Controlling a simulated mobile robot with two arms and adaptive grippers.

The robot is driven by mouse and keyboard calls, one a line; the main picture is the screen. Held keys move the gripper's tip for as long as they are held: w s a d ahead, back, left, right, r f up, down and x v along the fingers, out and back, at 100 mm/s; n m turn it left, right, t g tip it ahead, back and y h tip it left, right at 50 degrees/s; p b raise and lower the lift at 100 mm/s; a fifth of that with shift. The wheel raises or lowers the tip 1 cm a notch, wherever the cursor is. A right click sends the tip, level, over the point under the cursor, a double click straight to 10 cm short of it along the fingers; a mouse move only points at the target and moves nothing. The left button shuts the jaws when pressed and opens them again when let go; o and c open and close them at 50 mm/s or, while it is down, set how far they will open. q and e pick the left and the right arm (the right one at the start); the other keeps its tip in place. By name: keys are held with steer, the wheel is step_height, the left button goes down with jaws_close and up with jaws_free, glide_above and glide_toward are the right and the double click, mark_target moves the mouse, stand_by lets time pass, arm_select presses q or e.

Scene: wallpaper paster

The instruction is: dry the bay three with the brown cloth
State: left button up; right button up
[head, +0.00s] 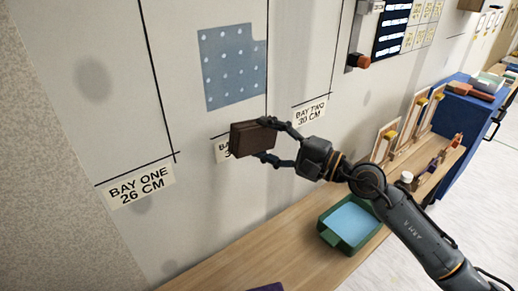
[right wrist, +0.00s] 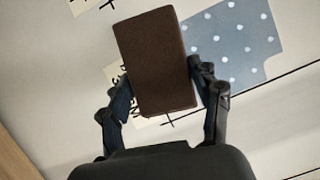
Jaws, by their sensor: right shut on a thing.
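My right gripper (head: 262,137) is shut on the brown cloth (head: 252,140), a thick dark brown block, in front of the wall. In the right wrist view the cloth (right wrist: 157,62) stands out between the two fingers. A bay label (head: 224,150) is mostly hidden behind the cloth and gripper, so its name cannot be read. A blue dotted wallpaper piece (head: 232,68) is on the wall just above the cloth. I cannot tell whether the cloth touches the wall. My left gripper is not in view.
The BAY ONE label (head: 136,186) is at left, the BAY TWO label (head: 310,112) at right. Grey patches (head: 93,82) mark the wall. Below, a wooden bench (head: 262,257) holds a green tray (head: 331,238) with light blue contents. Wooden racks (head: 386,143) stand further right.

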steer(key=shift+w+a, duration=0.6)
steer(key=shift+w, duration=0.3)
steer(key=shift+w+a, duration=0.65)
steer(key=shift+w, duration=0.25)
steer(key=shift+w+a, duration=0.6)
steer(key=shift+w, duration=0.3)
steer(key=shift+w+a, duration=0.3)
steer(key=shift+w, duration=0.2)
steer(key=shift+w+a, duration=0.3)
steer(key=shift+w, duration=0.2)
stand_by(0.3)
steer(key=shift+r, duration=0.1)
stand_by(1.9)
steer(key=shift+r, duration=5.9)
